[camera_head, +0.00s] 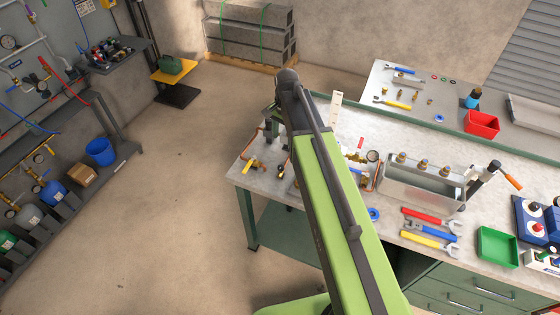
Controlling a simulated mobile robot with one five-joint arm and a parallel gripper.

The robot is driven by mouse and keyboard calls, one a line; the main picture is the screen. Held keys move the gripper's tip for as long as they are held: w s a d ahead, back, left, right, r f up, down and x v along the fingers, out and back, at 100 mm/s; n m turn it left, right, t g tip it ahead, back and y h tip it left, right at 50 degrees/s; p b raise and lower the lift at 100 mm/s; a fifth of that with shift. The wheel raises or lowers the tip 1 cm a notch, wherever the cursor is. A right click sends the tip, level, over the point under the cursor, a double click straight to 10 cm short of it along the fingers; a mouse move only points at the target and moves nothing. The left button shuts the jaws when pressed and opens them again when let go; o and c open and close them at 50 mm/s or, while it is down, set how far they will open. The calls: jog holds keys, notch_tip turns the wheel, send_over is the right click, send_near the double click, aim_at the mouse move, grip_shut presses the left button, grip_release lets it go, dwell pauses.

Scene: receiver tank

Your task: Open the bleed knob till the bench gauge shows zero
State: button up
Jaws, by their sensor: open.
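A small round gauge (373,156) with a pale dial stands on the workbench (236,180), just right of my arm. It is too small to read. Brass fittings with a red part (355,157) sit beside it. Left of my arm are copper piping (246,143), a brass valve with a yellow handle (256,165) and a small brass fitting (280,172). I cannot tell which piece is the bleed knob. My green arm covers the middle of this assembly, including any tank there. My gripper is hidden behind the arm.
A metal tray (384,190) with brass fittings stands right of the gauge. Several pliers and wrenches (430,218), a green bin (497,245) and a blue device (536,220) lie farther right. A red bin (481,123) stands behind. Open floor lies left of the bench.

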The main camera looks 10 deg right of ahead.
aim_at(281, 166)
jog(key=f+b, duration=1.6)
jog(key=f, duration=0.1)
jog(key=shift+w+a+f, duration=0.1)
jog(key=shift+w+a, duration=0.15)
jog(key=shift+w, duration=0.1)
grip_shut()
jog(key=shift+a, duration=0.15)
